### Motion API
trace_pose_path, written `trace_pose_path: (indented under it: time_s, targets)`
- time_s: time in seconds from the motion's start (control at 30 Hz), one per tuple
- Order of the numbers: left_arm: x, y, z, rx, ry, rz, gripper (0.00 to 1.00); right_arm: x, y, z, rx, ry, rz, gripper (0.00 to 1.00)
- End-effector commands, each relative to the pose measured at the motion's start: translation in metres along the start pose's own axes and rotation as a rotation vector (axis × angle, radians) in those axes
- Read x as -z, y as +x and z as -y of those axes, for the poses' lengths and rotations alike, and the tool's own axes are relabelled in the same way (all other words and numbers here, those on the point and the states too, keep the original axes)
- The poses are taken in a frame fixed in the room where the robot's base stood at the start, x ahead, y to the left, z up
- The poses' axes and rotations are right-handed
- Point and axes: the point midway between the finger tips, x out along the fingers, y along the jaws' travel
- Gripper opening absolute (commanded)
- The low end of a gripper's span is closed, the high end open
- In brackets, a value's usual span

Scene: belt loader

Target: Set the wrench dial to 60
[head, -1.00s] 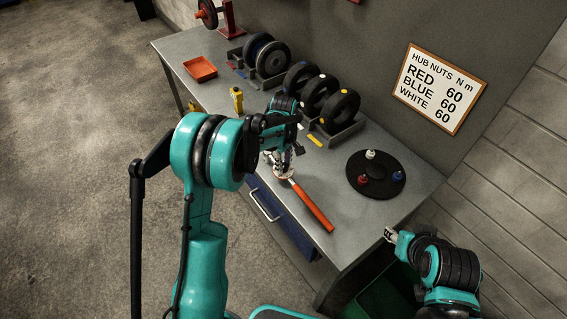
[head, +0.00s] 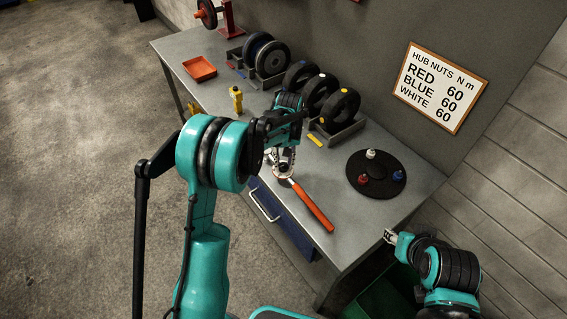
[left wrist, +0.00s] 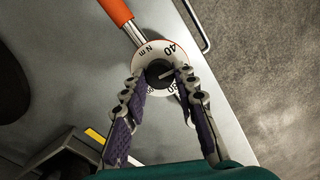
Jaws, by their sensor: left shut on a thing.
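The torque wrench (head: 314,206) lies on the bench with its orange-red handle toward the front edge. Its white dial (head: 281,171) also shows in the left wrist view (left wrist: 141,57), with "40" and "N m" readable. Other numbers are partly hidden by the fingers. A dark knob (left wrist: 158,72) with a light mark is at the dial's middle. My left gripper (left wrist: 162,82) is over the dial, its fingertips shut on the knob from both sides. My right gripper (head: 389,236) is off the bench's right front edge, away from the wrench; its opening is too small to judge.
A round black plate (head: 375,187) with white, blue and red pieces stands to the right. Wheels in racks (head: 335,134), a yellow-handled tool (head: 237,101) and an orange tray (head: 200,69) are farther back.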

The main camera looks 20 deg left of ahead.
Motion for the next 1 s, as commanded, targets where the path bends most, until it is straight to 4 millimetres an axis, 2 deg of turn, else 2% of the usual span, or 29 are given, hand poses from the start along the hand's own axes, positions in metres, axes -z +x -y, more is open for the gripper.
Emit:
trace_pose_path:
  time_s: [0.2, 0.5, 1.0]
  targets:
    - [0.0002, 0.0002, -0.0008, 0.019, 0.17, -0.001, 0.0, -0.0013, 0.0018, 0.0, 0.0, 0.0, 0.0, 0.4]
    - [-0.0002, 0.0001, -0.0015, 0.035, 0.323, -0.001, 0.0, -0.002, 0.0029, 0.0, 0.0, 0.0, 0.0, 0.4]
    - [-0.0002, -0.0001, -0.0014, 0.041, 0.377, -0.001, 0.0, -0.0022, 0.0031, 0.0, 0.0, 0.0, 0.0, 0.4]
